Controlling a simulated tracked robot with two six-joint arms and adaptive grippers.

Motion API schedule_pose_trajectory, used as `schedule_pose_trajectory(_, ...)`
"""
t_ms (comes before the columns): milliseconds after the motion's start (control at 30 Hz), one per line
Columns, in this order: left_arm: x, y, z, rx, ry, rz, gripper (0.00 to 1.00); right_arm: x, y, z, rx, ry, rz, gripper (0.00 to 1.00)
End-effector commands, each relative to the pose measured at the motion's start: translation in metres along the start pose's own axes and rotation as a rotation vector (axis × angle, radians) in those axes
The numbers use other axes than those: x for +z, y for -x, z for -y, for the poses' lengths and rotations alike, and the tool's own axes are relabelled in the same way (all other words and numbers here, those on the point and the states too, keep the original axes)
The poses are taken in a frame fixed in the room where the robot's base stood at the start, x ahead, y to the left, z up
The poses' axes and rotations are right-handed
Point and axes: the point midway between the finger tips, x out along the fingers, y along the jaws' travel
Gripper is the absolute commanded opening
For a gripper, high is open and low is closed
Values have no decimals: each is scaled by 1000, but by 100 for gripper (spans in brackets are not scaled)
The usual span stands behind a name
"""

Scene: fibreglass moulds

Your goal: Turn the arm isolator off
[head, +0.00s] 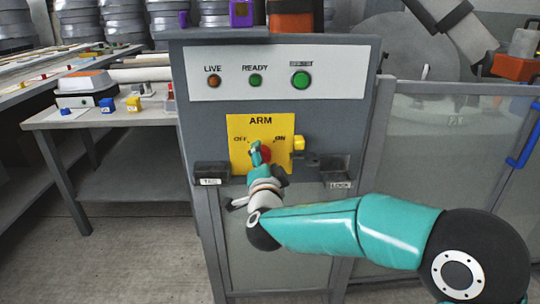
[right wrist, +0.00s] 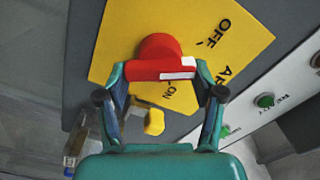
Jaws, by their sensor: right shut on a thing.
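The arm isolator is a yellow plate (head: 287,163) marked ARM, OFF and ON, on the front of a grey cabinet. A red knob (head: 265,152) sits at its middle, partly hidden by my right gripper (head: 257,158). In the right wrist view the red knob (right wrist: 158,68) has a bar handle with a white mark at one end. The marked end lies on the ARM-label side, leaning towards OFF. My right gripper (right wrist: 160,72) is shut on this handle, a finger at each end. My left gripper is not in view.
A yellow tab (head: 299,142) sticks out right of the plate. Dark trays (head: 211,169) and (head: 337,166) flank it below. A bench (head: 120,118) stands left.

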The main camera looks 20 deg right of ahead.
Motion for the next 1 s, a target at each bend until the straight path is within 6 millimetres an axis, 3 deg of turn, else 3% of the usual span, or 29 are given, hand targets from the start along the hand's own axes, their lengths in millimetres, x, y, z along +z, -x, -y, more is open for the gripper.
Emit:
schedule_pose_trajectory(33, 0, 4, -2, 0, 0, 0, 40, 10, 3, -1, 4, 45, 28, 33)
schedule_pose_trajectory(400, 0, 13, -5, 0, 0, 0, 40, 11, 3, -2, 4, 234, 27, 33)
schedule_pose_trajectory(967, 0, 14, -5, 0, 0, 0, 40, 11, 2, -4, 6, 269, 26, 33)
schedule_pose_trajectory(1000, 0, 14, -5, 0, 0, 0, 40, 11, 2, -4, 7, 269, 26, 71)
